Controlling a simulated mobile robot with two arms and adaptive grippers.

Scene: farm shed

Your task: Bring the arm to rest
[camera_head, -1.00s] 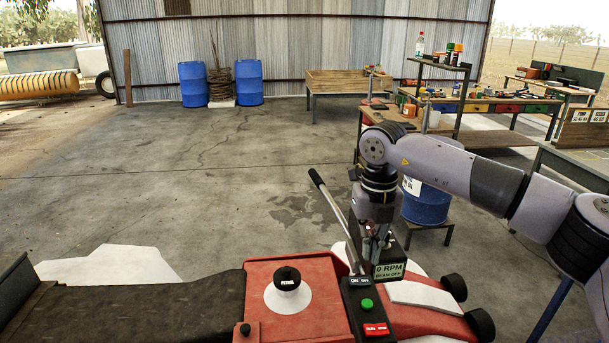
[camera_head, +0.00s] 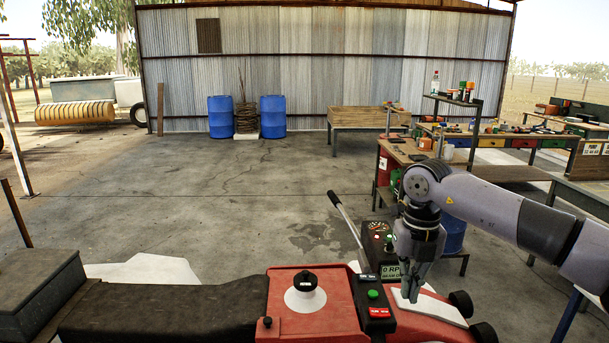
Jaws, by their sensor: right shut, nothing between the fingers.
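My right arm comes in from the right edge. My right gripper (camera_head: 411,294) points down, shut and empty, just over the pale panel at the right of the red machine (camera_head: 285,322). From this view I cannot tell whether its fingertips touch the panel. It partly covers the display box (camera_head: 388,270), whose text reads "0 RP" before it is cut off. My left gripper is not in view.
A control panel with green and red buttons (camera_head: 373,295), a lever (camera_head: 346,217) and a black PETROL cap (camera_head: 305,280) are close by. Behind stand a workbench (camera_head: 405,150) and a blue drum (camera_head: 454,232). The concrete floor (camera_head: 220,200) is largely clear.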

